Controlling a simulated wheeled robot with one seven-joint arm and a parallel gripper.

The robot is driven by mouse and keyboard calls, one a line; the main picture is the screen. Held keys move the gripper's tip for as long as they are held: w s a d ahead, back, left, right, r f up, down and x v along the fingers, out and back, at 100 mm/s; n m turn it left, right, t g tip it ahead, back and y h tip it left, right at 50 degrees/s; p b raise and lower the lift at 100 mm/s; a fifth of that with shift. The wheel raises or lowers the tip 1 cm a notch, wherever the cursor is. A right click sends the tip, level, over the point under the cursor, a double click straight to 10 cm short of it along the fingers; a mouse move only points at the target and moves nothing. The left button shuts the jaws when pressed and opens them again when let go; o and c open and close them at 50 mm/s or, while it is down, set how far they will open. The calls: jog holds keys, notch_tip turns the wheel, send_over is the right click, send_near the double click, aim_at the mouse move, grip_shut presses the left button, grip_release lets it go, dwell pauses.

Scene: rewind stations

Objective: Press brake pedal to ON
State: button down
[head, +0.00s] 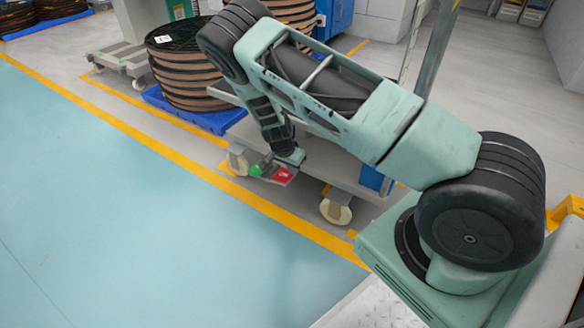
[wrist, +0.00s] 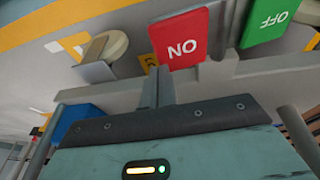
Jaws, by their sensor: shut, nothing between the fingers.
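The red pedal (wrist: 182,40) marked ON is in the upper middle of the wrist view, its lettering upside down. The green pedal (wrist: 268,24) marked OFF is to its right. In the head view the red pedal (head: 283,176) and the green pedal (head: 256,170) sit low at the cart's near side. My gripper (wrist: 161,72) is shut and empty, its fingertips at the near edge of the red pedal. I cannot tell whether they touch it. In the head view my gripper's fingers are hard to make out just above the red pedal.
The cart has white caster wheels (head: 335,211) and a low grey frame bar (wrist: 222,72) close to the pedals. A large striped coil (head: 185,80) stands on a blue pallet (head: 205,120) behind. The teal floor (head: 130,220) left of the yellow line is clear.

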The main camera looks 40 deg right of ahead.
jog(key=shift+s+f, duration=0.25)
jog(key=shift+f, duration=0.1)
dwell(0.3)
jog(key=t, duration=0.1)
jog(key=f+t+y, duration=0.1)
jog(key=shift+s+d+f+t+b, duration=0.2)
jog(key=shift+s+f+t+b, duration=0.1)
jog(key=shift+s+t, duration=0.1)
jog(key=shift+s+f, duration=0.1)
jog(key=shift+f, duration=0.05)
jog(key=shift+s+d+f, duration=0.15)
jog(key=shift+s+f, duration=0.05)
jog(key=shift+f, duration=0.5)
jog(key=shift+f, duration=0.1)
dwell(0.4)
